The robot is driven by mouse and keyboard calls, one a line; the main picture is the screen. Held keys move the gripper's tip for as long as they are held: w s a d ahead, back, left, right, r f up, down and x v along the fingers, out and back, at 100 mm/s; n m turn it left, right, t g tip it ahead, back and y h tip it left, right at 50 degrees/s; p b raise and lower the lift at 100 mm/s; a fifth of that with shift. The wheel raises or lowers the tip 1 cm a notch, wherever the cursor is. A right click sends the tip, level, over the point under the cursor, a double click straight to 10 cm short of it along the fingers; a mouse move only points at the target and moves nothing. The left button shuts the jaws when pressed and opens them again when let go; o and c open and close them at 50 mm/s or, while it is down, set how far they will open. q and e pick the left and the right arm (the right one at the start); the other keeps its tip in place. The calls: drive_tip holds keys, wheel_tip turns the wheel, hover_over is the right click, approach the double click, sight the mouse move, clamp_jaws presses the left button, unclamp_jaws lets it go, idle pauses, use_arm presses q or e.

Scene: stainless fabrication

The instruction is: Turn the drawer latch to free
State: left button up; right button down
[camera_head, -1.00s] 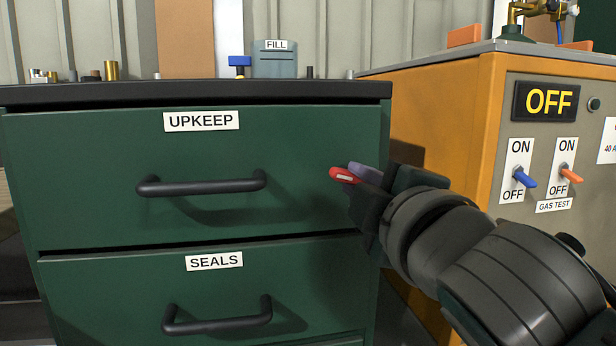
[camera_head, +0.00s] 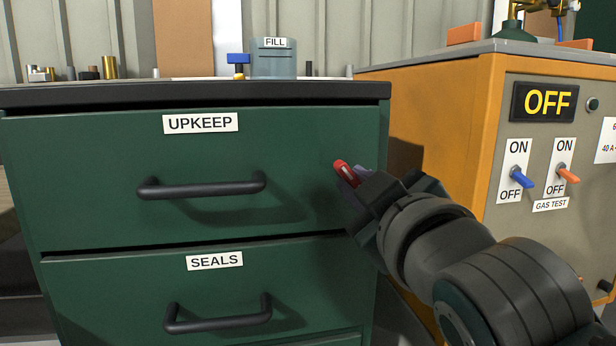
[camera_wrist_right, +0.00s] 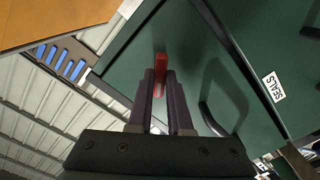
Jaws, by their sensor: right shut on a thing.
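The red drawer latch (camera_head: 345,172) sits on the right side of the green UPKEEP drawer front (camera_head: 90,150). It is tilted, its upper end leaning to the left. My right gripper (camera_head: 358,180) is shut on the latch, and its fingers hide the latch's lower part in the head view. In the right wrist view the latch (camera_wrist_right: 160,66) shows between the two fingers (camera_wrist_right: 164,98). The UPKEEP drawer's black bar handle (camera_head: 202,188) is left of the gripper. My left gripper is not in view.
The SEALS drawer (camera_head: 100,290) with its own handle (camera_head: 218,318) is below. An orange-sided welding unit (camera_head: 445,115) with an OFF sign and two switches stands close on the right. Small fittings and a FILL container (camera_head: 275,62) stand on the black top.

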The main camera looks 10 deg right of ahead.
drive_tip(key=m, duration=0.2)
drive_tip(key=shift+r+m+p, duration=0.1)
drive_tip(key=shift+m+p, duration=0.2)
drive_tip(key=shift+p, duration=0.1)
drive_tip(key=shift+m, duration=0.5)
drive_tip(key=shift+m+p, duration=0.55)
drive_tip(key=shift+m, duration=0.15)
drive_tip(key=m+p, duration=0.1)
drive_tip(key=m, duration=0.1)
drive_tip(key=shift+m, duration=0.4)
drive_tip(key=c, duration=0.7)
unclamp_jaws()
